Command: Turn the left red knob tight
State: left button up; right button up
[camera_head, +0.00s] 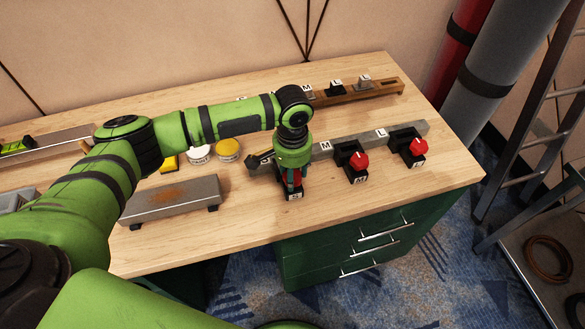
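Three dark boxes with red knobs stand in a row along a grey rail on the wooden workbench. The middle red knob (358,161) and the right red knob (418,145) are in plain view. The left red knob (297,178) is mostly hidden by my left gripper; only a bit of red shows, above its dark base (293,195). My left gripper (291,182) points down over this left knob, its fingers at the knob's sides. Whether the fingers press on it is too small to tell. My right gripper is not in view.
A grey block (172,200) lies on the bench left of the knobs. Behind it are a white round tin (200,154) and a yellow one (228,149). A wooden rail (380,88) with small parts runs along the back. Green drawers (345,245) are below the front edge.

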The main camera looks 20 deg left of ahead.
pick_arm(q)
jog(key=m+p, duration=0.3)
jog(key=shift+r+m, duration=0.2)
jog(key=shift+m, duration=0.1)
jog(key=m+p, duration=0.2)
jog(key=m, duration=0.2)
jog(key=shift+f+m, duration=0.1)
jog(key=shift+m, duration=0.2)
jog(key=m+p, duration=0.1)
jog(key=m, duration=0.8)
jog(key=shift+m+p, duration=0.4)
jog(key=o, duration=1.1)
